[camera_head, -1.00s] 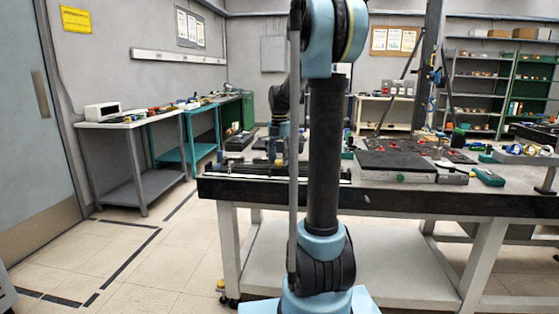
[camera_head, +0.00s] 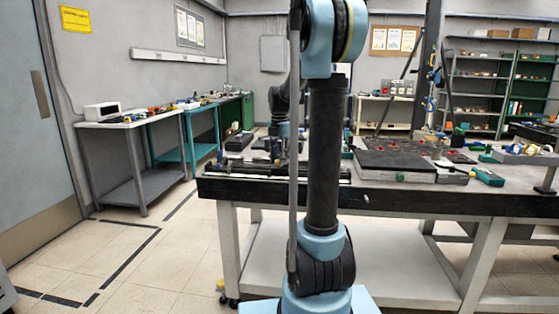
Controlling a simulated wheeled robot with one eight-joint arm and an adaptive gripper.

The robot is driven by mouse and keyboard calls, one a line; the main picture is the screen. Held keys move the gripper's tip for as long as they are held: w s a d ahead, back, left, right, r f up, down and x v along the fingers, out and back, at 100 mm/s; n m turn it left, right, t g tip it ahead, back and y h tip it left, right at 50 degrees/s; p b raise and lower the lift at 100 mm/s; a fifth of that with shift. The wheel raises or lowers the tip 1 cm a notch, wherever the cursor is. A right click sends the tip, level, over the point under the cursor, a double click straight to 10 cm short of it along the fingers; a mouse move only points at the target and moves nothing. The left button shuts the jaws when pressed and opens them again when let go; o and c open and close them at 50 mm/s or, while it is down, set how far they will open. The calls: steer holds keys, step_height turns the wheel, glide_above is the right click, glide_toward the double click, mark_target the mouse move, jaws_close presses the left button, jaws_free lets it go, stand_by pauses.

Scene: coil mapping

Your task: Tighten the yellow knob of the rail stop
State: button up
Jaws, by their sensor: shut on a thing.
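A long dark rail assembly (camera_head: 255,170) lies along the left end of the big workbench. My arm's far part reaches down over it, and my gripper (camera_head: 274,152) is small and dark just above the rail. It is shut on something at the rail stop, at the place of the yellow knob. The knob itself is too small and hidden to make out, and so is the shape of the stop. My own upright arm link covers the right part of the rail.
The workbench (camera_head: 450,198) also carries a dark flat plate (camera_head: 395,165) and a teal-and-grey tool (camera_head: 487,177) on the right. A side table with a white box (camera_head: 102,111) stands at the left wall. The floor at left is free.

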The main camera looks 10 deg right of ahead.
steer(key=shift+m, duration=2.2)
steer(key=o, duration=1.1)
steer(key=shift+c, duration=0.2)
step_height(320, 180, up, 12)
steer(key=shift+f, duration=0.1)
